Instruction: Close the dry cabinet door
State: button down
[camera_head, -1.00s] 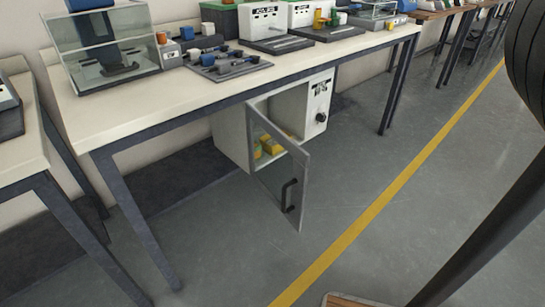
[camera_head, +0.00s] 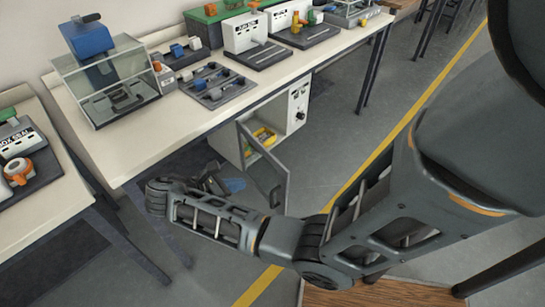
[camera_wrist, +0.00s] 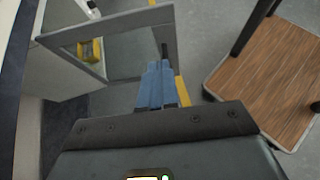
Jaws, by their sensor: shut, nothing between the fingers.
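The dry cabinet (camera_head: 291,115) is a white box under the workbench. Its grey-framed door (camera_head: 265,170) stands open, swung out toward the front, with a glass pane. Yellow items (camera_head: 262,138) show inside the cabinet. The door also shows in the wrist view (camera_wrist: 119,22), with its dark handle at the right edge. My gripper (camera_head: 232,185) has blue fingers and is shut and empty, just left of the door in the head view. In the wrist view the fingers (camera_wrist: 157,82) point toward the door's lower part. I cannot tell whether they touch it.
The workbench (camera_head: 150,140) above carries a glass-sided case (camera_head: 118,90) and several devices. Its dark legs stand around the cabinet. A wood-topped stool or platform (camera_wrist: 268,75) is at the right in the wrist view. Open grey floor lies in front, with a yellow line (camera_head: 400,130).

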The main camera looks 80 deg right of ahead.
jog(key=r, duration=0.1)
send_near(281, 168)
notch_tip(281, 168, down, 3)
jog(key=shift+g, duration=0.3)
jog(key=s+d, duration=0.1)
jog(key=s+d+p, duration=0.1)
jog(key=d, duration=0.1)
jog(key=shift+s+d+f, duration=0.1)
jog(key=shift+s+f, duration=0.1)
jog(key=shift+f, duration=0.2)
jog(key=shift+s+d, duration=0.4)
jog(key=shift+d, duration=0.1)
jog(key=shift+d+f, duration=0.1)
jog(key=shift+d, duration=0.05)
